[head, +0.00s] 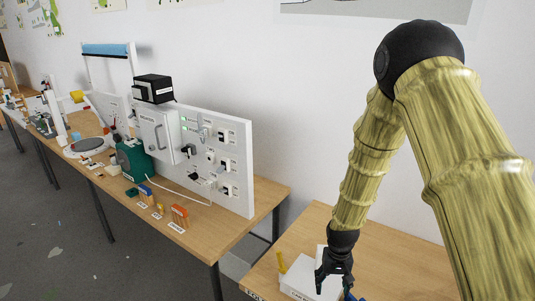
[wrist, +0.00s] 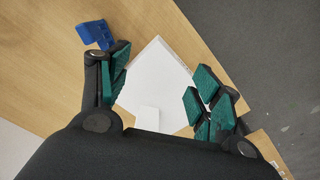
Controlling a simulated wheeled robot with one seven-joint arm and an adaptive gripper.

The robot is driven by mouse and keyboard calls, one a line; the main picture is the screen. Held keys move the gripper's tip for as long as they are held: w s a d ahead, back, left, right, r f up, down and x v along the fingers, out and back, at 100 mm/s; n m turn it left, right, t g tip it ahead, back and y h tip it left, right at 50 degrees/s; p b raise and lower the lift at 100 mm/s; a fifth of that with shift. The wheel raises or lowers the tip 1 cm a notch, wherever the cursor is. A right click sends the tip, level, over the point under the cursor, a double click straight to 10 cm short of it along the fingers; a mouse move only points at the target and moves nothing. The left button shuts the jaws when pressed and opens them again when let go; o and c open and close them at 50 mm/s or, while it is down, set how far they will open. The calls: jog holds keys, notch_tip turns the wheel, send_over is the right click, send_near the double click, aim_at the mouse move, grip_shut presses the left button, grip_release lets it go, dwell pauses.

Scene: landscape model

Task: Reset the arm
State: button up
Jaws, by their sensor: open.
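My arm, with wood-patterned links and a black elbow, shows at the right of the head view. It bends at the elbow and hangs down to my gripper (head: 334,282) over the near table. My gripper also shows in the wrist view (wrist: 160,100), its green-padded fingers spread wide with nothing held between them. A white box-like object (head: 299,276) is beside and partly behind the fingers; in the wrist view a white object (wrist: 155,75) lies beyond the open fingers. Whether the fingers touch it, I cannot tell.
A blue piece (wrist: 95,34) lies on the near table (head: 395,262), left of the fingers. A second table (head: 262,195) at left bears a white panel (head: 235,190) and several devices. A gap separates the tables.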

jog(key=s+d+f, duration=0.1)
jog(key=s+f, duration=0.6)
jog(key=s, duration=0.3)
jog(key=s+d+f, duration=0.1)
jog(key=s+f, duration=0.6)
jog(key=s, duration=0.2)
jog(key=s+f, duration=0.3)
jog(key=s, duration=1.5)
notch_tip(320, 180, down, 9)
jog(key=b, duration=0.9)
jog(key=shift+d+f+b, duration=0.15)
jog(key=shift+d+b, duration=0.15)
jog(key=shift+d, duration=0.15)
